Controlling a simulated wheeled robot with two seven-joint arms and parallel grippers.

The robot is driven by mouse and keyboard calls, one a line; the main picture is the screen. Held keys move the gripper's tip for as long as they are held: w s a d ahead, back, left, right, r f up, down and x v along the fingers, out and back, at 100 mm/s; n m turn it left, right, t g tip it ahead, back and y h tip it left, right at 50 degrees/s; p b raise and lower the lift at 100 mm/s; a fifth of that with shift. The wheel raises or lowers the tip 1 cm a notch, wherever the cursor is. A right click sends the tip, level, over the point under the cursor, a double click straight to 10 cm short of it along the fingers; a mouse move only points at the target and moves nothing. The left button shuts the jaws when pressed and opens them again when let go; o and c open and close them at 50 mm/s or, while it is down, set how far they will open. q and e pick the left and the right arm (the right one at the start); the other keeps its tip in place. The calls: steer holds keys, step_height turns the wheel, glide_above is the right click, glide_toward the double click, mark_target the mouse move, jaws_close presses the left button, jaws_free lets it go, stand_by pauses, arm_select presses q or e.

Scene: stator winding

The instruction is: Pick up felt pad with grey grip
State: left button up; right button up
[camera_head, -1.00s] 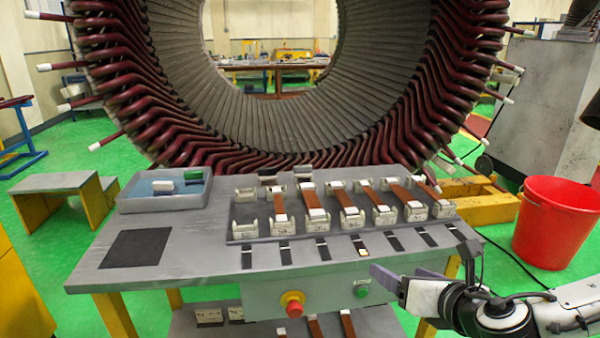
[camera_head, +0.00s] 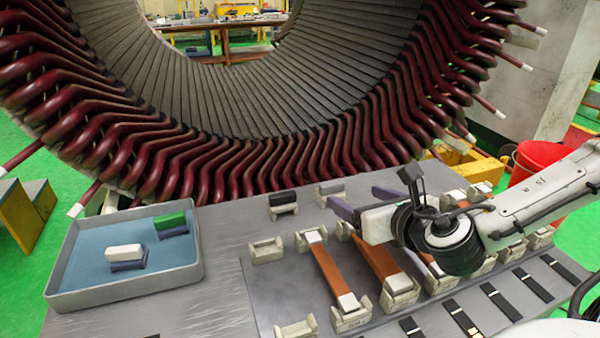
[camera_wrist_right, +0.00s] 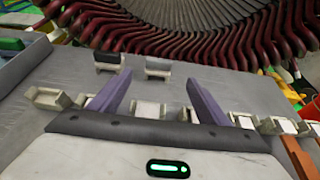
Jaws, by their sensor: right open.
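The pad with the grey grip (camera_head: 330,187) sits in a small pale holder at the back of the table, right of a black-gripped pad (camera_head: 283,198). The grey grip (camera_wrist_right: 158,64) also shows in the right wrist view, beyond the fingertips and roughly between their lines. My right gripper (camera_head: 358,198) is open and empty, its two purple fingers apart, just right of the grey-gripped pad. In the right wrist view the open fingers (camera_wrist_right: 159,78) point toward the back of the table. The felt under the grey grip is hard to make out. My left gripper is not seen.
A blue-lined tray (camera_head: 125,305) at the left holds a white-gripped pad (camera_head: 124,252) and a green-gripped pad (camera_head: 170,222). Brown bars (camera_head: 333,272) lie across pale holders near my right arm. The stator (camera_head: 240,165) rises close behind the table.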

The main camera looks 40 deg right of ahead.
mark_target(334, 185)
steer(key=x, duration=0.3)
steer(key=shift+w, duration=0.25)
steer(key=shift+w+d+f+b, duration=0.2)
steer(key=shift+w+f+b, duration=0.1)
steer(key=shift+w, duration=0.25)
steer(key=shift+x, duration=2.25)
steer(key=shift+w+f, duration=0.15)
steer(key=shift+w, duration=0.45)
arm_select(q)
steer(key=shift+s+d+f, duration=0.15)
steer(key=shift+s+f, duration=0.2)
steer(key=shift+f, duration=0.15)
arm_select(e)
steer(key=c, duration=1.1)
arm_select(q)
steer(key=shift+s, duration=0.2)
arm_select(e)
steer(key=shift+c, duration=0.3)
